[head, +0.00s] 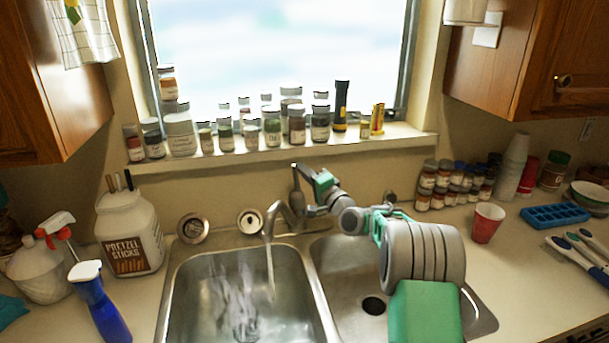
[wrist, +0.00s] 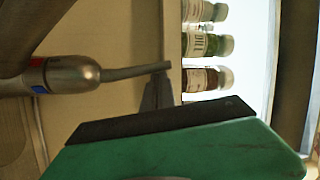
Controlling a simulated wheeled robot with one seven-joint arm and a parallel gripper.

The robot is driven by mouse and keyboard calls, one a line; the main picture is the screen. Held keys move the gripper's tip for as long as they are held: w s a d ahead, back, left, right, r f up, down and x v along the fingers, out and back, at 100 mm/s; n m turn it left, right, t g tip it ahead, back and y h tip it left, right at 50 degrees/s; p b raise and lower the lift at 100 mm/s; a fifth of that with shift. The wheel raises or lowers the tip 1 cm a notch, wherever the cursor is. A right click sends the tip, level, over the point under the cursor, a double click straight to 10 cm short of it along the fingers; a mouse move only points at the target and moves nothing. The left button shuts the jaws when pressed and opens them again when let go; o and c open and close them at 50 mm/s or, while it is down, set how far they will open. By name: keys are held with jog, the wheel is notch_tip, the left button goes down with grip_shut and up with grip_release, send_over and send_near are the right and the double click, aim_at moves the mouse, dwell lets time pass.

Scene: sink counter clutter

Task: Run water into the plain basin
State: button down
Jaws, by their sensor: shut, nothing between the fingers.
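The steel sink has a left basin (head: 190,300) and a right basin (head: 335,268) with a dark drain hole (head: 374,305). The faucet (head: 285,217) points over the left basin, and a stream of water (head: 270,270) falls from it into that basin. My gripper (head: 296,174) is shut and empty, just above and behind the faucet. In the wrist view, the faucet's lever (wrist: 135,72) with a red and blue mark reaches to my dark fingertips (wrist: 158,92); I cannot tell whether they touch. My arm hides part of the right basin.
Jars (head: 271,127) and a flashlight (head: 341,105) line the windowsill behind. A pretzel jar (head: 130,235) and spray bottles (head: 97,300) stand left. A red cup (head: 486,222), spice jars (head: 440,185) and a blue tray (head: 555,217) stand right. Two round strainers (head: 193,228) lie behind the left basin.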

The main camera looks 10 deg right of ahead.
jog(key=s+n+y+b, duration=0.1)
jog(key=n+b, duration=0.1)
jog(key=b, duration=0.3)
jog(key=a+f+n+y+b, duration=0.1)
jog(key=n+b, duration=0.1)
jog(key=b, duration=0.3)
jog(key=s+a+n+t+y+b, duration=0.1)
jog(key=b, duration=0.5)
jog(key=shift+s+a+f+n, duration=0.15)
jog(key=shift+s+n, duration=0.2)
jog(key=shift+n, duration=0.05)
jog(key=shift+f, duration=0.1)
